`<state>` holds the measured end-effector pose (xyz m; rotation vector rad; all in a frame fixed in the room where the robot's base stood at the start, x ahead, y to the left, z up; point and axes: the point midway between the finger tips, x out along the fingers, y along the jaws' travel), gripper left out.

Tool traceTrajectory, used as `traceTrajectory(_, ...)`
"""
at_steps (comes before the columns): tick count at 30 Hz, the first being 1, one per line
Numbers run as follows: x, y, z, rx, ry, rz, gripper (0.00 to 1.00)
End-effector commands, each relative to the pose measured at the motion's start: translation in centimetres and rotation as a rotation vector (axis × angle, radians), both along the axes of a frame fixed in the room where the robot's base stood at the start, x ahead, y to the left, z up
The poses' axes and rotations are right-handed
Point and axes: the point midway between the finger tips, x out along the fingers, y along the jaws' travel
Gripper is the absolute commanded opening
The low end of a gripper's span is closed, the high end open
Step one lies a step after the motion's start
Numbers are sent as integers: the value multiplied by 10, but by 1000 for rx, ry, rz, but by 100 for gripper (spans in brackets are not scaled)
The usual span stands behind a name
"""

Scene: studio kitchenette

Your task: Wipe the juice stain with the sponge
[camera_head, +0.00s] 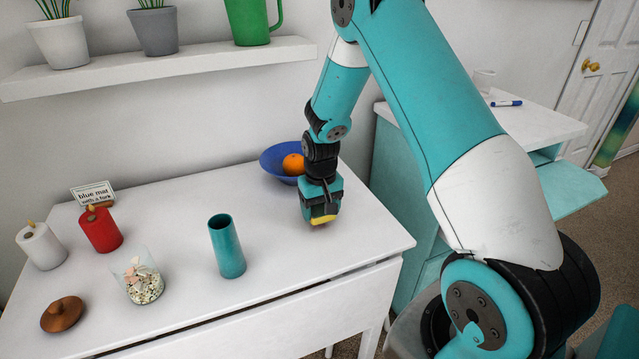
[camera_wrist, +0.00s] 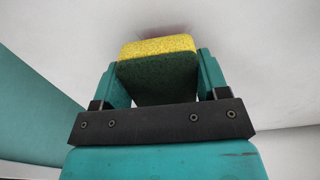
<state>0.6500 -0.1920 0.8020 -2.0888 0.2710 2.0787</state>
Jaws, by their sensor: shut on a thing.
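My gripper (camera_head: 321,208) points down over the right part of the white table. It is shut on the sponge, whose yellow edge (camera_head: 323,219) shows below the fingers, close to the tabletop. In the wrist view the sponge (camera_wrist: 158,50) is yellow on one side and dark green on the other, held between both teal fingers. I cannot tell whether it touches the table.
A blue bowl (camera_head: 270,158) with an orange (camera_head: 293,164) stands just behind my gripper.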

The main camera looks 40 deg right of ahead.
Motion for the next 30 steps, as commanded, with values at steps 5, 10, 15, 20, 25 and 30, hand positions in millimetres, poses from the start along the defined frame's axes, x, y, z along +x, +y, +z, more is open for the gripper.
traceTrajectory(5,0,2,19,1,2,2,46)
traceTrajectory(10,0,3,35,1,3,4,46)
traceTrajectory(15,0,4,50,1,3,5,46)
traceTrajectory(20,0,4,58,1,4,6,46)
traceTrajectory(25,0,4,57,1,4,6,46)
traceTrajectory(30,0,4,57,1,4,6,46)
